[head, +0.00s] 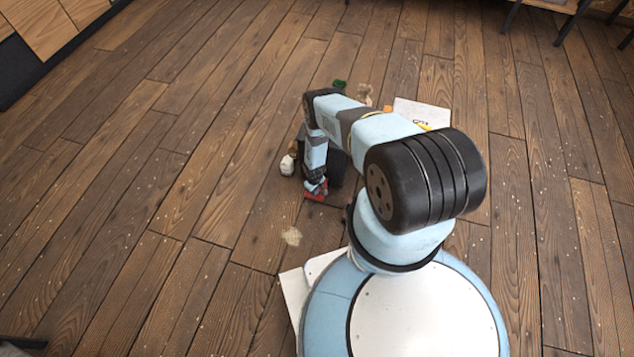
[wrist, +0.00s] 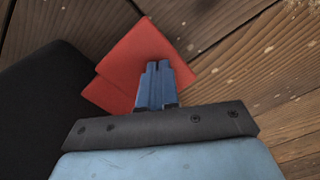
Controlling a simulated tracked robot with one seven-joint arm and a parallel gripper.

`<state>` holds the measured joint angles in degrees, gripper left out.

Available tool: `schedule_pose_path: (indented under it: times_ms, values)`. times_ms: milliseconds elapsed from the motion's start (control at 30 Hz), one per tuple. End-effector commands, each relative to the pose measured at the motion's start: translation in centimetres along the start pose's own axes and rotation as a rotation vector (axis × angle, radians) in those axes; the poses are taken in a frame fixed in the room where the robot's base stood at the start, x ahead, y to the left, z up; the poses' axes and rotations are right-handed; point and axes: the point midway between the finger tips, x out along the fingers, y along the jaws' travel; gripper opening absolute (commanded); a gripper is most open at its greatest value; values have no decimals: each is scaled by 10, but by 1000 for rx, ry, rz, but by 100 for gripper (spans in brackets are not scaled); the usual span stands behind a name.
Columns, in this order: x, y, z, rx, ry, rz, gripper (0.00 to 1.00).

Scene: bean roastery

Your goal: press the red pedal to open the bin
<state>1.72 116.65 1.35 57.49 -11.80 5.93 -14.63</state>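The red pedal (wrist: 137,48) lies under and around my fingertips in the wrist view. In the head view a small part of the red pedal (head: 316,196) shows below my gripper (head: 316,187). My gripper (wrist: 155,78) has its two blue fingers together, with nothing seen between them. The fingertips overlap the pedal in the picture; I cannot tell whether they touch it. The dark bin (head: 338,168) stands right behind the pedal, partly hidden by my arm. Its black side (wrist: 45,110) fills the left of the wrist view. I cannot see its lid clearly.
A small white object (head: 287,166) stands left of the bin. Beyond my arm are a green item (head: 339,84), a tan item (head: 364,92) and a white sheet or box (head: 422,113). The wooden floor to the left is clear. Furniture legs (head: 511,17) stand top right.

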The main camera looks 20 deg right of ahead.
Motion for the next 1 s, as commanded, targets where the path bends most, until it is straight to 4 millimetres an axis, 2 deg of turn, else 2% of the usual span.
schedule_pose_path:
  times_ms: [133,400,1000]
  values:
    - [7,-1,2,0,-2,-1,0]
    - [4,-1,2,0,-4,-2,0]
    - [-54,0,1,0,-1,0,0]
